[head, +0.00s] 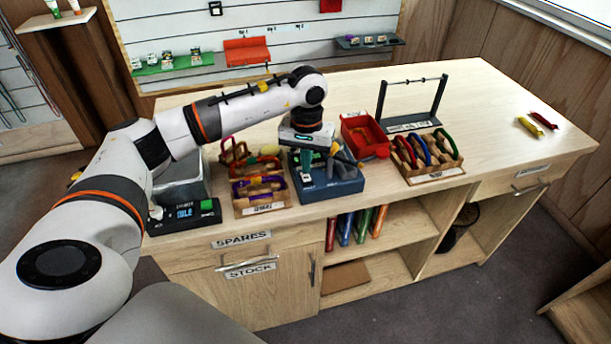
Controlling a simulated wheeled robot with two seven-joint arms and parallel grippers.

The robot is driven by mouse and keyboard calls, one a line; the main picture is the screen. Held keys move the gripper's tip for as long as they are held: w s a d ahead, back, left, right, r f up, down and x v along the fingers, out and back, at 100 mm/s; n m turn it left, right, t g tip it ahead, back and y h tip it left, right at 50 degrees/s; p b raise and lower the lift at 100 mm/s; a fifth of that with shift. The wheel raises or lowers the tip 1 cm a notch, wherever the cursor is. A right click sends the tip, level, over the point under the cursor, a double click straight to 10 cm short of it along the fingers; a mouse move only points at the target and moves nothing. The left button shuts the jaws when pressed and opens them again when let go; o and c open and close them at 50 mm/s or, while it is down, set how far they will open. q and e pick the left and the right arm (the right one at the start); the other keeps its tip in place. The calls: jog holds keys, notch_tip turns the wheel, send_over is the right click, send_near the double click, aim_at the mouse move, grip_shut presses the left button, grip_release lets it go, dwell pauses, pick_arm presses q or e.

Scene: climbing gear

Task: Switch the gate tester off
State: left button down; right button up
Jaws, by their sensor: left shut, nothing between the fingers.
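A dark blue-grey box (345,187), which looks like the gate tester, sits near the front edge of the counter, just right of its middle left. My left gripper (312,168) is over this box, pointing down, shut and empty. The gripper and wrist cover much of the box's top, so I cannot make out its switch or whether the fingers touch it. My right gripper is not in view.
A crate of coloured carabiners (262,207) stands close left of the box, and another crate (434,176) stands to the right. A red bin (358,121) is behind. A small black device with a lit display (184,215) is at the left front. The counter's right is mostly clear.

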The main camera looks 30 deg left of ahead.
aim_at(307, 177)
pick_arm(q)
jog(key=shift+s+f+b, duration=0.1)
jog(key=shift+f+b, duration=0.85)
jog(key=shift+f, duration=0.1)
dwell(0.4)
jog(key=shift+r, duration=0.15)
jog(key=shift+r+p, duration=0.65)
jog(key=shift+r, duration=0.25)
notch_tip(307, 177, up, 5)
jog(key=shift+p, duration=1.25)
